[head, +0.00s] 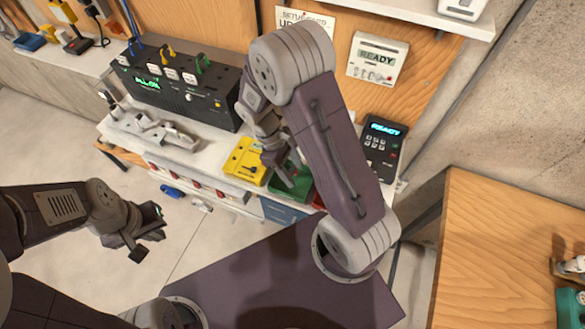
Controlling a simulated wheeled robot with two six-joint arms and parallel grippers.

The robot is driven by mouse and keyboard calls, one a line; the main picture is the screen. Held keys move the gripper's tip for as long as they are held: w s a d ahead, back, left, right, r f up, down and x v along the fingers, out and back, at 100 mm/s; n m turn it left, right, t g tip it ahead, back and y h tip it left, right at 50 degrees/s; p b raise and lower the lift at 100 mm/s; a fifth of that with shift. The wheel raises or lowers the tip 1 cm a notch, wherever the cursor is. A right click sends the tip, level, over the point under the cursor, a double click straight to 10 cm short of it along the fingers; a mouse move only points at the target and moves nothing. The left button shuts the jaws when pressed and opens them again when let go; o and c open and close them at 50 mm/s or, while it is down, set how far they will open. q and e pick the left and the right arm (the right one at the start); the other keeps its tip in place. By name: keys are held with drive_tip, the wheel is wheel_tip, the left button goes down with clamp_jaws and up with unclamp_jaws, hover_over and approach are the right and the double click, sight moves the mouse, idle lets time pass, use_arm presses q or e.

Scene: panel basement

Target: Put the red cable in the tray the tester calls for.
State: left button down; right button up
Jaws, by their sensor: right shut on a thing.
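The tester (185,90), a black box with a small green display, stands on the bench. The display seems to read "ALL OK", but it is small. Blue, yellow and green cables rise from its top. A yellow tray (240,152) and a green tray (302,193) sit at the bench's front edge; a bit of red (318,203) shows beside the green one. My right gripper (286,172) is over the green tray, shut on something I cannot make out. I see no clear red cable. My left gripper (147,236) is open and empty, low in front of the bench.
A black keypad device (381,146) with a lit screen stands at the bench's right. A grey metal fixture (152,129) lies at the left. A white panel reading READY (377,58) hangs on the wall. A wooden table (510,250) is at right.

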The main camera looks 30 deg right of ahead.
drive_tip(key=shift+f, duration=0.35)
drive_tip(key=o, duration=1.3)
drive_tip(key=shift+r, duration=0.1)
drive_tip(key=v, duration=1.3)
drive_tip(key=m+t+y, duration=0.3)
drive_tip(key=m+t, duration=0.2)
drive_tip(key=m, duration=0.3)
hover_over(292, 174)
drive_tip(key=s+a, duration=0.2)
drive_tip(key=s, duration=0.1)
wheel_tip(292, 174, down, 6)
drive_tip(key=f+b, duration=0.1)
drive_tip(key=b, duration=0.1)
drive_tip(key=f+b, duration=0.1)
drive_tip(key=f, duration=0.1)
drive_tip(key=f+b, duration=0.1)
drive_tip(key=b, duration=0.1)
drive_tip(key=shift+s+d+f+b, duration=0.1)
drive_tip(key=shift+d+f+b, duration=0.15)
drive_tip(key=shift+b, duration=0.05)
drive_tip(key=shift+r+p, duration=0.35)
